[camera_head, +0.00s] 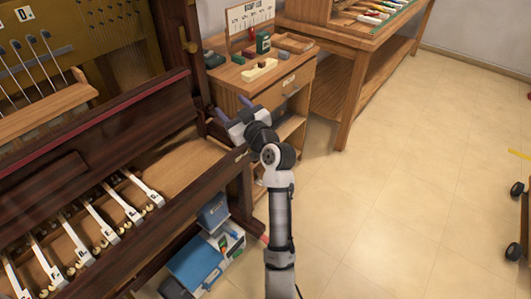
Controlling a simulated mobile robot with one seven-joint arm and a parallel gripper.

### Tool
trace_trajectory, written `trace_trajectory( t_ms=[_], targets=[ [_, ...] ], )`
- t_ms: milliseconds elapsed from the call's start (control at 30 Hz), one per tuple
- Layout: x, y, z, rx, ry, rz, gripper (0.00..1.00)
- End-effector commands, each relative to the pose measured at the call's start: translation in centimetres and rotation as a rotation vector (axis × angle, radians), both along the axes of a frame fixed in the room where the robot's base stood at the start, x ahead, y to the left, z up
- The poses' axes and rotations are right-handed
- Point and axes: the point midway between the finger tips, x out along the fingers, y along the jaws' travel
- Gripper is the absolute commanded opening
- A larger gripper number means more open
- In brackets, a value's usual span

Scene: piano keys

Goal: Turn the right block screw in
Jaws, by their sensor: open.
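My arm reaches up from the bottom of the head view to the right end of the dark wooden piano (100,205). My gripper (231,108) is beside the piano's right cheek, its bluish fingers apart and pointing away. I see nothing between the fingers. The right end of the key bed (180,168) is bare wood, and the right block and its screw cannot be made out. They may be hidden by the gripper or too small to tell.
Several white keys (132,188) lie at the left. A wooden cabinet (270,85) with small items stands just behind the gripper. A workbench (370,40) is farther back. Blue boxes (195,262) sit below the piano. The tiled floor (410,170) at the right is free.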

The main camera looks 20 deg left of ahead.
Motion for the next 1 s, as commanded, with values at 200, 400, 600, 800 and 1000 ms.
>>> trace_trajectory(
  t_ms=[200,400,600,800,1000],
  targets=[
    [1.0,-13.4,-14.6,-0.062,0.252,0.184,0.56],
    [-2.2,-19.3,-18.3,0.023,0.238,0.293,0.56],
    [-2.4,-18.9,-18.5,0.040,0.223,0.313,0.56],
    [-1.1,-15.3,-18.3,0.038,0.224,0.315,0.56],
    [0.4,-11.2,-18.3,0.037,0.225,0.314,0.56]
  ],
)
